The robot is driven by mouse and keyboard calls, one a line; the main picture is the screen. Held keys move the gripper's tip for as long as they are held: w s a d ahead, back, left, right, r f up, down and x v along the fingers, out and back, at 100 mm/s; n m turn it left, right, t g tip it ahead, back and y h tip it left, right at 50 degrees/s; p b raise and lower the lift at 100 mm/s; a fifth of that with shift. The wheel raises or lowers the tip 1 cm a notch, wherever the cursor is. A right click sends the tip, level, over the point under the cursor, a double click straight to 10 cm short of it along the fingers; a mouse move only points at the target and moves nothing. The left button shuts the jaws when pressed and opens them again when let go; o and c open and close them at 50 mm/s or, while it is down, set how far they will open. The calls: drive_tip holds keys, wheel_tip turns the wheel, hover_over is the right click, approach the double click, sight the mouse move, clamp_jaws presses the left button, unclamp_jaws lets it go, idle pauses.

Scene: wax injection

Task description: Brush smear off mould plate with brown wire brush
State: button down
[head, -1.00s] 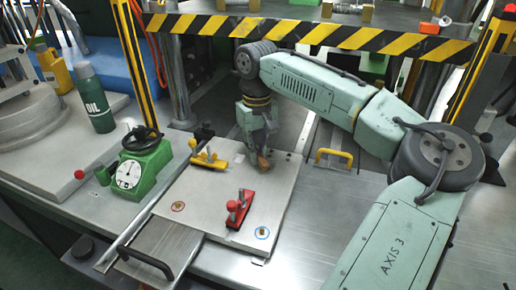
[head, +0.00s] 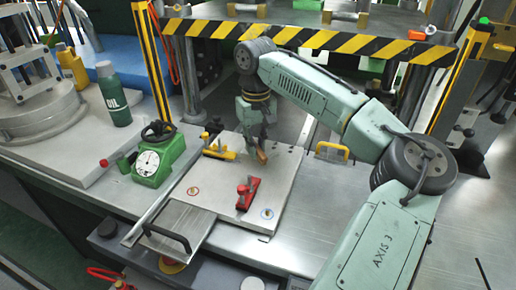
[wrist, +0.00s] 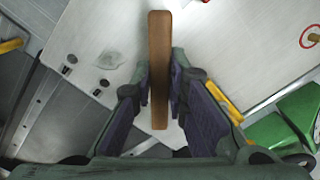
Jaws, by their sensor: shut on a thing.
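The mould plate (head: 220,180) lies flat on the steel bench, with a yellow clamp (head: 218,149) and a red clamp (head: 248,193) on it. My gripper (head: 258,142) is over the far part of the plate, shut on the brown wire brush (head: 261,155). In the wrist view the brush (wrist: 159,65) is a long brown bar between my fingers, pointing away from me. A faint grey-green smear (wrist: 108,60) shows on the plate (wrist: 225,40), left of the brush and near small holes. Bristles are hidden, and I cannot tell whether the brush touches the plate.
A green dial gauge (head: 155,160) and a dark green oil bottle (head: 114,95) stand at left. A yellow handle (head: 332,152) is right of the plate. A black-and-yellow striped beam (head: 330,40) crosses above and behind my arm.

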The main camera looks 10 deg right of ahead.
drive_tip(key=shift+r+b, duration=0.3)
drive_tip(key=shift+r, duration=2.3)
drive_tip(key=shift+a, duration=0.1)
